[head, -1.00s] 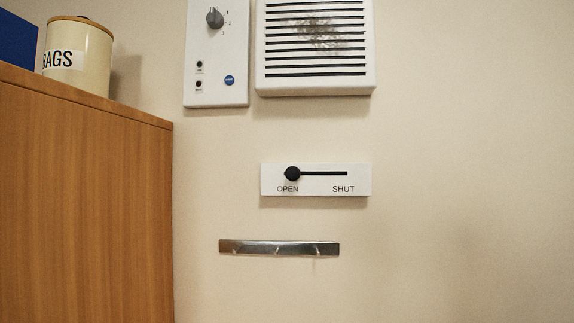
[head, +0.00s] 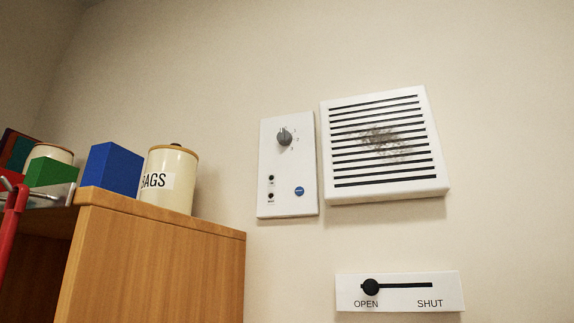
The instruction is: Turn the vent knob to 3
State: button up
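The vent knob (head: 284,137) is a small dark grey dial on a white control panel (head: 287,205) fixed to the wall. Small marks stand around it, with 1, 2 and 3 down its right side. Its pointer seems to face up, near the top mark, but it is too small to be sure. Below the knob are two small black round parts and a blue round sticker. My gripper is not in view.
A white slatted vent (head: 395,190) with a dark smudge hangs right of the panel. Below is an OPEN/SHUT slider plate (head: 400,303), its black handle (head: 371,287) at OPEN. A wooden cabinet (head: 150,260) at left bears a BAGS canister (head: 170,180) and a blue box (head: 114,168).

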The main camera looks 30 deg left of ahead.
aim_at(285, 138)
jog(key=u, duration=0.9)
